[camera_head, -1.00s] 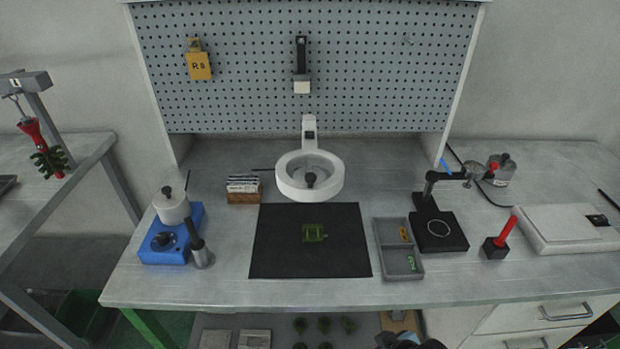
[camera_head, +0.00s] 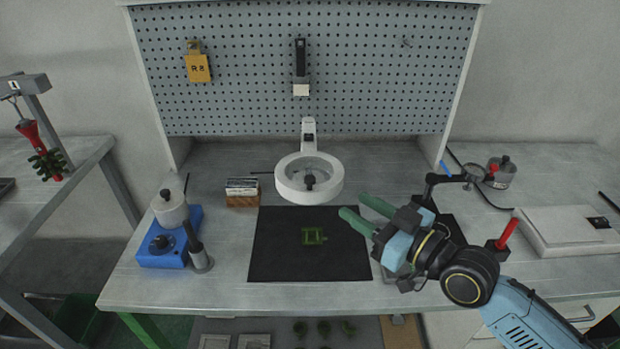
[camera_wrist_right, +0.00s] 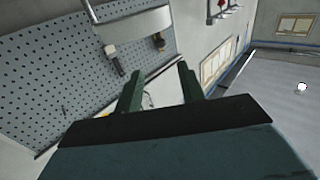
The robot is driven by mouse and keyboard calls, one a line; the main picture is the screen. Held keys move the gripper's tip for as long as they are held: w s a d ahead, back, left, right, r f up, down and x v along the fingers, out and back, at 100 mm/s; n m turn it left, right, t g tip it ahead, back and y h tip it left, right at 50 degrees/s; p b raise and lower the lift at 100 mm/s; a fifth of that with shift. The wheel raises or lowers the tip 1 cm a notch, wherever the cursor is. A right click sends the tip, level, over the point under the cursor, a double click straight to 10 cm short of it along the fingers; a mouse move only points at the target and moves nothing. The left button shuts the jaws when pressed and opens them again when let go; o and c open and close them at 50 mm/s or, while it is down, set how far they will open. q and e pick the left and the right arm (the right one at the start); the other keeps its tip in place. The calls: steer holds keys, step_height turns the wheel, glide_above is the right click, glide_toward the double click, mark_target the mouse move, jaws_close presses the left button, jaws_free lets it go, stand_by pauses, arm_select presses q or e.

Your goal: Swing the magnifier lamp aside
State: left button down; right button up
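The magnifier lamp (camera_head: 289,190) is a white ring on a short white arm (camera_head: 309,133) at the back of the bench. Its ring hangs over the rear edge of the black mat (camera_head: 265,262), and a dark knob shows within the ring. My right gripper (camera_head: 352,207) has two green fingers spread apart, with nothing between them. It is right of the ring and nearer the front, apart from it. In the right wrist view the fingers (camera_wrist_right: 157,88) are also apart and empty. My left gripper is not in view.
A green frame-shaped piece (camera_head: 314,236) lies on the mat. A blue wax pot unit (camera_head: 165,252) and a card box (camera_head: 242,193) stand left. My right arm partly hides the grey tray and black stand. A red-handled tool (camera_head: 507,234) and a white flat device (camera_head: 565,230) are right.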

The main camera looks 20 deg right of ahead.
mark_target(314, 181)
steer(key=x, duration=1.3)
steer(key=shift+f, duration=0.1)
steer(key=shift+p, duration=0.3)
jaws_close()
